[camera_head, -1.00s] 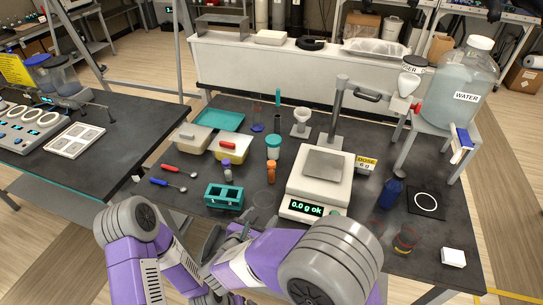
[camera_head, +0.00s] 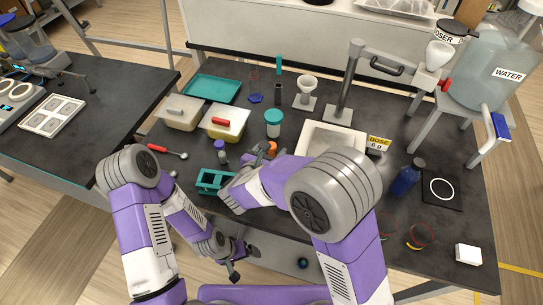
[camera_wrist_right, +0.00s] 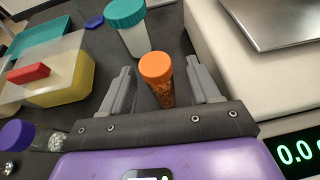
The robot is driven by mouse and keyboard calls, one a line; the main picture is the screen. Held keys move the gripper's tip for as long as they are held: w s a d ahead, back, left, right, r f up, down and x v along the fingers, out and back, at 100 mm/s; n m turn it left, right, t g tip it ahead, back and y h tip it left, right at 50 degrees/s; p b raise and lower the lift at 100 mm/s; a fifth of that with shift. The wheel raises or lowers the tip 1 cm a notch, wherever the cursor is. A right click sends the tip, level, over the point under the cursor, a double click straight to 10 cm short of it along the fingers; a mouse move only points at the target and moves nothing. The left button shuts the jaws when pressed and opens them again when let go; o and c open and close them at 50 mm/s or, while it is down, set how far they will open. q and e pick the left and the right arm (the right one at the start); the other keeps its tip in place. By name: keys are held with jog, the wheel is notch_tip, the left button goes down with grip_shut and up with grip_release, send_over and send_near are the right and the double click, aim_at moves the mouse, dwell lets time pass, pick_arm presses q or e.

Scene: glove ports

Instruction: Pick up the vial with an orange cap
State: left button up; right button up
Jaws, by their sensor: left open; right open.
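The vial with an orange cap (camera_wrist_right: 157,68) stands upright between the two fingers of my right gripper (camera_wrist_right: 161,76) in the right wrist view. The fingers are open, with a gap on each side of the vial. In the head view the orange cap (camera_head: 271,149) shows just beyond my right gripper (camera_head: 262,153), and my arm hides part of the vial. My left gripper (camera_head: 240,266) is open and empty, low in front of the table edge.
A teal-lidded jar (camera_wrist_right: 131,25) stands close behind the vial. The scale (camera_wrist_right: 215,70) is close on the right. A purple-capped vial (camera_head: 221,152) and a teal rack (camera_head: 208,181) are to the left. Lidded boxes (camera_head: 225,124) stand farther left.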

jog(key=shift+w+d+f, duration=0.1)
jog(key=shift+w, duration=0.25)
jog(key=shift+c, duration=0.3)
jog(key=c, duration=1)
